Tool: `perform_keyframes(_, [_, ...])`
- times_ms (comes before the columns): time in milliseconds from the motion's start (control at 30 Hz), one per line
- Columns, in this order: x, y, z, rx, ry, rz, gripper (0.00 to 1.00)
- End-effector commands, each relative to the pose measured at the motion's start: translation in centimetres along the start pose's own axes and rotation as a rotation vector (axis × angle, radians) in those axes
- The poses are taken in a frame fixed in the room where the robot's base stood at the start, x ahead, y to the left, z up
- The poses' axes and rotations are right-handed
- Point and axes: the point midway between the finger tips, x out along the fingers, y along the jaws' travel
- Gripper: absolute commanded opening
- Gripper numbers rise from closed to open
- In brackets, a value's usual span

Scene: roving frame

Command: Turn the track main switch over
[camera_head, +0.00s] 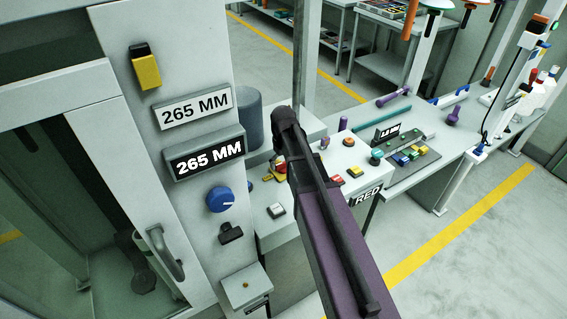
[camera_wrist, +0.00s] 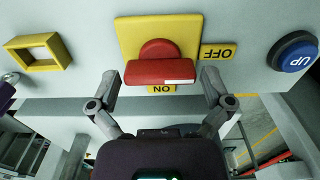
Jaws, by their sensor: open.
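A red rotary switch (camera_wrist: 160,70) with a wide bar handle sits on a yellow plate (camera_wrist: 130,30) in the wrist view. An ON label (camera_wrist: 162,89) lies below it and an OFF label (camera_wrist: 218,52) to its right, both upside down. A white mark shows on the right part of the bar's near face. My gripper (camera_wrist: 154,78) is open, with one finger on each side of the bar; contact cannot be told. No track name is readable. In the head view my arm hides my gripper; a red and yellow piece (camera_head: 279,171) shows beside the arm.
In the head view a pillar carries a blue knob (camera_head: 220,199) and 265 MM signs (camera_head: 193,107). Benches with buttons stand right; floor (camera_head: 465,240) is open beyond.

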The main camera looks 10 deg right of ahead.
Motion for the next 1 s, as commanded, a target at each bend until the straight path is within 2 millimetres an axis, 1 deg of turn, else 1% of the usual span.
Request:
perform_keyframes(267, [-0.01, 0.00, -0.03, 0.016, 0.001, 0.000, 1.00])
perform_keyframes(467, [-0.01, 0.01, -0.03, 0.077, 0.001, 0.000, 1.00])
perform_keyframes(1000, [-0.01, 0.02, -0.04, 0.415, 0.001, 0.000, 1.00])
